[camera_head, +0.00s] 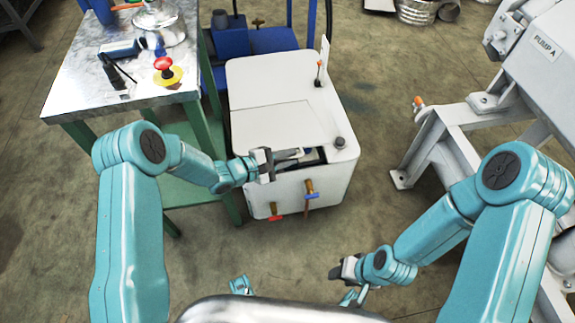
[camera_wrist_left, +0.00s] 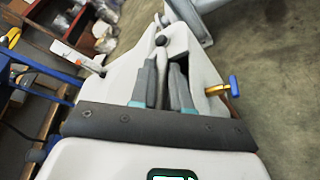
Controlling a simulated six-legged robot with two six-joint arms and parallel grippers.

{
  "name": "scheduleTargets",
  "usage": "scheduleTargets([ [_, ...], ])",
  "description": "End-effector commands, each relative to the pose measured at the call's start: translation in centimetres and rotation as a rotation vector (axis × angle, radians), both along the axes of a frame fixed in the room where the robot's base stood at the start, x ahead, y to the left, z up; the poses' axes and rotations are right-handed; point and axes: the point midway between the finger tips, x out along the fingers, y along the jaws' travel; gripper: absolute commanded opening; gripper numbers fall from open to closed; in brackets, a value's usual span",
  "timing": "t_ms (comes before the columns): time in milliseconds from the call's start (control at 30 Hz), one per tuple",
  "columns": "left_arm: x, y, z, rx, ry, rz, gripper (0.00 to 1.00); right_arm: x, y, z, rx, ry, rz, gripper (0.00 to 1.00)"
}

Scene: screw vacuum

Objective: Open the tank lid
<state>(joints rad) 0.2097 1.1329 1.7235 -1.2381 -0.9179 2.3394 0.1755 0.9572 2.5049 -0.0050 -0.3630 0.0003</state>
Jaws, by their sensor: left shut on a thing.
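The white tank (camera_head: 250,75) stands on the floor in the middle of the head view. Its lid (camera_head: 275,122) is a flat white panel in the top, lying about level. A dark gap (camera_head: 315,157) shows at the tank's front right. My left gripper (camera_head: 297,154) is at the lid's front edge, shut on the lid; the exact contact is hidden. In the left wrist view, its two grey fingers (camera_wrist_left: 166,88) point at the white tank top (camera_wrist_left: 198,68), close together. My right gripper (camera_head: 345,270) is low in front of the tank, away from it; its jaws are unclear.
Valves with a red handle (camera_head: 276,217) and a blue handle (camera_head: 311,196) stick out in front. A metal-topped table (camera_head: 75,85) stands left, a grey pump frame (camera_head: 450,130) right.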

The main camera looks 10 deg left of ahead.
Motion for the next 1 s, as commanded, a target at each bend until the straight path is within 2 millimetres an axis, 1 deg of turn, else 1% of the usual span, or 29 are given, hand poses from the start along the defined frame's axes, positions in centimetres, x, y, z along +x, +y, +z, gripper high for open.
scheduleTargets([
  [33, 0.5, 0.2, 2.1, 0.001, -0.008, 0.001, 0.0, 0.0, 0.0, 1.4, 0.0, 0.0, 0.0, 0.43],
  [100, 1.1, 0.4, 3.6, 0.002, -0.01, 0.002, 0.0, 0.0, 0.0, 2.3, 0.0, 0.0, 0.0, 0.43],
  [300, 2.7, 1.0, 6.6, 0.001, -0.008, 0.003, 0.0, 0.0, 0.0, 4.0, 0.0, 0.0, -0.001, 0.43],
  [400, 3.3, 1.2, 7.6, 0.001, -0.008, 0.004, 0.0, 0.0, 0.0, 4.6, 0.0, 0.0, -0.001, 0.43],
  [600, 4.1, 1.4, 8.5, 0.002, -0.006, 0.003, 0.0, 0.0, 0.0, 5.1, 0.0, 0.0, -0.001, 0.43],
  [1000, 4.2, 1.5, 8.6, 0.002, -0.005, 0.004, 0.0, 0.0, 0.0, 5.1, 0.0, 0.0, -0.001, 0.43],
])
